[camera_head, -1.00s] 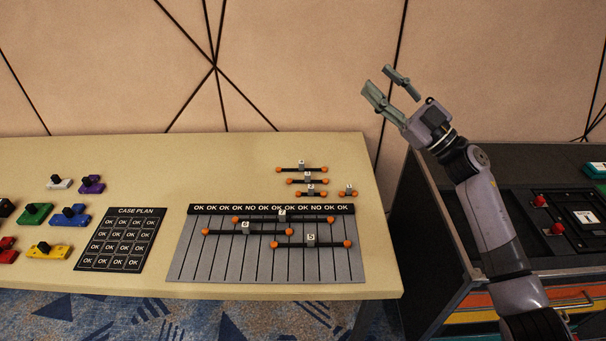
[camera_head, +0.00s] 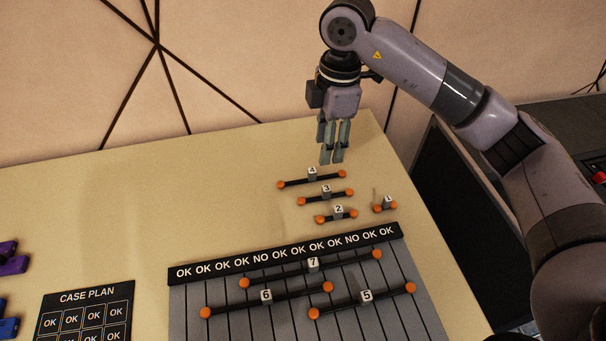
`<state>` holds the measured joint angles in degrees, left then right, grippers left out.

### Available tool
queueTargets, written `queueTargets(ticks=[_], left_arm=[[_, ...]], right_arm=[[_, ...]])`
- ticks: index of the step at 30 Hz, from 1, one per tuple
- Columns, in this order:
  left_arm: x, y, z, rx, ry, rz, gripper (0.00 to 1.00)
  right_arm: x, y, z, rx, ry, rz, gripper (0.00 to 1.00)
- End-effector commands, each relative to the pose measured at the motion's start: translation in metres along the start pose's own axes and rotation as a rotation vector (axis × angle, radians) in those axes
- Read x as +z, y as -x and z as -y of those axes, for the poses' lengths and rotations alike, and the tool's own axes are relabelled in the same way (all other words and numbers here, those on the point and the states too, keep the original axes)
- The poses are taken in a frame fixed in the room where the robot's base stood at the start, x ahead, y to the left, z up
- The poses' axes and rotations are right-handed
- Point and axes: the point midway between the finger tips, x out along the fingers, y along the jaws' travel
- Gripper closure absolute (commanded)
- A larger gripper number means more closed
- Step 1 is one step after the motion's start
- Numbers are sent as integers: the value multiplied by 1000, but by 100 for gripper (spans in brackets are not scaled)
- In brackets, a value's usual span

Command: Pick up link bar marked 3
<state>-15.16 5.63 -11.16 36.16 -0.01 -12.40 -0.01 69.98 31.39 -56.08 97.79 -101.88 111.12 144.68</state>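The link bar marked 3 (camera_head: 326,197) lies on the beige table in the head view, a dark bar with orange ball ends and a small numbered block standing up at its middle. It lies between the bar marked 4 (camera_head: 312,180), farther back, and the bar marked 2 (camera_head: 338,215), nearer. My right gripper (camera_head: 332,160) points down above the back of the table, behind and above the bars. Its fingers are a little apart, with nothing between them, and touch no bar. My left gripper is out of view.
The short bar marked 1 (camera_head: 386,206) lies just right of bars 3 and 2. In front is a grey striped board (camera_head: 188,310) with an OK/NO strip and bars 5, 6 and 7 on it. A case plan card (camera_head: 88,298) lies left. The table's left middle is clear.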

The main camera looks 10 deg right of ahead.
Motion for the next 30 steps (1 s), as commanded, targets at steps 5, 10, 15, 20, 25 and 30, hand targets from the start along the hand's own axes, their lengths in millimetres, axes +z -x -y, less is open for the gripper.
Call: queueTargets(ticks=[5,10,15,20,25,30], left_arm=[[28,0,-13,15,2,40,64],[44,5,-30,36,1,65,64],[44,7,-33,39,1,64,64],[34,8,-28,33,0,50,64],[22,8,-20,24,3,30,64],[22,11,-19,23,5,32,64]], right_arm=[[16,-10,1,12,-57,82,60],[18,-44,1,7,-58,82,60],[21,-81,0,8,-56,79,60],[23,-109,-1,9,-56,78,60],[23,-122,-1,12,-54,78,60],[26,-137,-4,8,-56,78,60]])
